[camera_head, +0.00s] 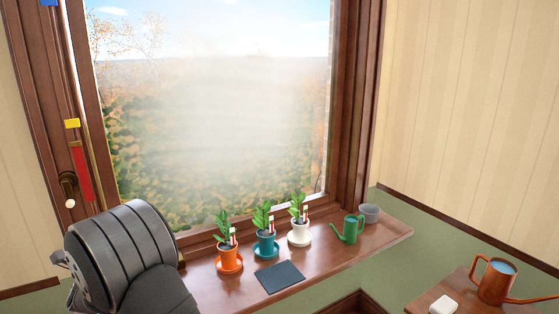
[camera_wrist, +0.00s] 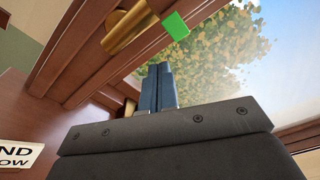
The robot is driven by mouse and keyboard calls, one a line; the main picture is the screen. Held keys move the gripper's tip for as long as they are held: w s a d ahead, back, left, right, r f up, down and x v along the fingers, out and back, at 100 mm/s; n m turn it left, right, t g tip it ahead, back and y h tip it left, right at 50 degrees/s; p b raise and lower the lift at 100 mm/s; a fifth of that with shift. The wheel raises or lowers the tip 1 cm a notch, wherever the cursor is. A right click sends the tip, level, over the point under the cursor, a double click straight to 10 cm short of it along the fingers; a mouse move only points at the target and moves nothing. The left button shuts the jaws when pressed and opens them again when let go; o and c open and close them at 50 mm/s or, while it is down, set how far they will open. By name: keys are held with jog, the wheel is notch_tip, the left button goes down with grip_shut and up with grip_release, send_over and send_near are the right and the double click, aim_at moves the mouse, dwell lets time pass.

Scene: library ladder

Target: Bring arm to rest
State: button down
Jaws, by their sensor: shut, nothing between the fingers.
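My gripper (camera_wrist: 162,86) shows in the wrist view, its two blue-grey fingers together with nothing between them. Behind the fingers are the window frame, a brass fitting (camera_wrist: 130,27) and a green tag (camera_wrist: 175,26). The fingers look apart from these. In the head view a dark, ribbed part of my arm fills the lower left, in front of the window's left side. The fingers are not visible in that view.
On the wooden sill (camera_head: 335,257) stand orange (camera_head: 229,261), teal (camera_head: 265,246) and white (camera_head: 299,234) plant pots, a dark mat (camera_head: 279,277), a green watering can (camera_head: 349,230) and a grey pot (camera_head: 370,214). A copper can (camera_head: 494,281) stands on a table at lower right.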

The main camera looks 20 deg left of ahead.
notch_tip(320, 180, down, 8)
jog(key=a+m+g, duration=0.2)
jog(key=m, duration=1)
jog(key=shift+y, duration=0.3)
jog(key=shift+v, duration=2.3)
jog(key=shift+w+d, duration=0.1)
